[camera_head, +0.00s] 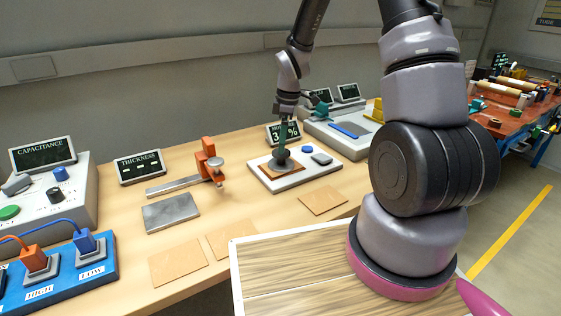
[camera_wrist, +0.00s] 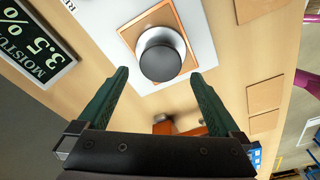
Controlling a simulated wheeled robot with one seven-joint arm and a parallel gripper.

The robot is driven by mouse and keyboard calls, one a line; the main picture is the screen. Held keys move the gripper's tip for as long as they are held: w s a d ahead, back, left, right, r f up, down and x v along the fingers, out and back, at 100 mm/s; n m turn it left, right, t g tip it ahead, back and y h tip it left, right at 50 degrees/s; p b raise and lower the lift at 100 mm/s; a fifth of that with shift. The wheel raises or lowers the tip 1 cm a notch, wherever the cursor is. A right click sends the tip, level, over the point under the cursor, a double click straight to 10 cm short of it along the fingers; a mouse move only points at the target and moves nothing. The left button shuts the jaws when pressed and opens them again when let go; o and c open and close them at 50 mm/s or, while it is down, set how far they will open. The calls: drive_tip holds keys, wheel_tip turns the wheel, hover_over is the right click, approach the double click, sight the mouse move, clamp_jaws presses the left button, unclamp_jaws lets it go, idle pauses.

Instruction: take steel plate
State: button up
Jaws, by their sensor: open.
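The steel plate (camera_head: 171,212) is a flat grey rectangle lying on the wooden bench, in front of the orange thickness gauge (camera_head: 212,163). My gripper (camera_head: 283,143) is well to the right of it, over the moisture meter (camera_head: 268,183). In the wrist view my gripper (camera_wrist: 158,74) has its two green fingers spread apart with nothing clamped. A round grey metal probe (camera_wrist: 161,55) sits on a tan square (camera_wrist: 137,30) just beyond the fingertips. I cannot clearly make out the steel plate in the wrist view.
Tan square sheets (camera_head: 178,262) lie along the bench's front edge. The capacitance box (camera_head: 55,192) and a blue terminal block (camera_head: 70,268) with cables stand at left. A thickness display (camera_head: 140,167) stands behind the plate. Another grey instrument (camera_head: 345,138) stands right of the moisture meter.

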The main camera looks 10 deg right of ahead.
sight(281, 159)
drive_tip(key=f, duration=0.5)
drive_tip(key=shift+a+f, duration=0.2)
drive_tip(key=shift+f, duration=0.15)
drive_tip(key=shift+c, duration=0.3)
clamp_jaws()
